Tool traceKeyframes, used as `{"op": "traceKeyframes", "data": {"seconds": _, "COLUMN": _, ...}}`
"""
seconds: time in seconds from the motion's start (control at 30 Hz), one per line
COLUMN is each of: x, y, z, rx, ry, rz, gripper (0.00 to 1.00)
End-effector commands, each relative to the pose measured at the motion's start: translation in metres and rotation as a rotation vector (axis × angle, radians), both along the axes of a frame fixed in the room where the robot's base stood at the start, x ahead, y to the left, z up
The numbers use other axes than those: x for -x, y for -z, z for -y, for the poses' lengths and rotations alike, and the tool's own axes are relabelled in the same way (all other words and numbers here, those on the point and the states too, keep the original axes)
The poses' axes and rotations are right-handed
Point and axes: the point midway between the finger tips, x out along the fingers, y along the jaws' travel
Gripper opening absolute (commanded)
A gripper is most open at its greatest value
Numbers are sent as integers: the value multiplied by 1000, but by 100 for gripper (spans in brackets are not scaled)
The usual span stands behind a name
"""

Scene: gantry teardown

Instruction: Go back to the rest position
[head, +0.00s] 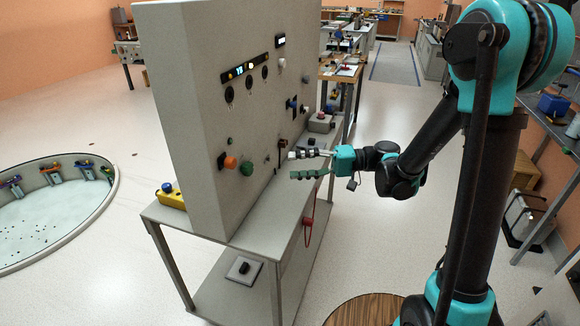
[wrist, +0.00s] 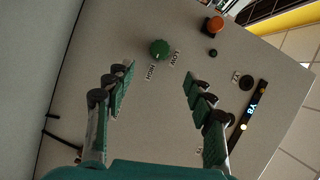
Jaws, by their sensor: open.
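My gripper (head: 308,164) is stretched out toward the front of a large grey control panel (head: 215,100). Its fingers are apart and nothing is between them. In the wrist view my gripper (wrist: 158,85) faces the panel (wrist: 110,50), with a green knob (wrist: 159,49) beyond the gap between the fingertips. The knob has the labels LOW and HIGH beside it. In the head view the green knob (head: 246,168) is to the left of the fingertips, apart from them. An orange knob (head: 230,162) is beside it; it also shows in the wrist view (wrist: 214,25).
The panel stands on a grey table (head: 215,228) with a lower shelf. A yellow box with a blue button (head: 171,196) is on its left corner. A red loop (head: 308,230) hangs at the table's side. A round pit (head: 50,215) lies at left.

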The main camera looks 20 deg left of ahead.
Motion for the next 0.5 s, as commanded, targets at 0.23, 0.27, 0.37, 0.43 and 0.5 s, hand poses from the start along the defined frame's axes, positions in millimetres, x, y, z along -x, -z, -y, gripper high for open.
{"op": "traceKeyframes", "data": {"seconds": 0.23, "x": 0, "y": 0, "z": 0, "rx": 0, "ry": 0, "rz": 0, "gripper": 54}}
{"op": "traceKeyframes", "data": {"seconds": 0.27, "x": 0, "y": 0, "z": 1, "rx": 1, "ry": 1, "rz": 0, "gripper": 54}}
{"op": "traceKeyframes", "data": {"seconds": 0.37, "x": 1, "y": 3, "z": 4, "rx": 27, "ry": 14, "rz": 4, "gripper": 54}}
{"op": "traceKeyframes", "data": {"seconds": 0.43, "x": 2, "y": 10, "z": 10, "rx": 78, "ry": 41, "rz": 12, "gripper": 54}}
{"op": "traceKeyframes", "data": {"seconds": 0.5, "x": 4, "y": 22, "z": 21, "rx": 162, "ry": 81, "rz": 27, "gripper": 54}}
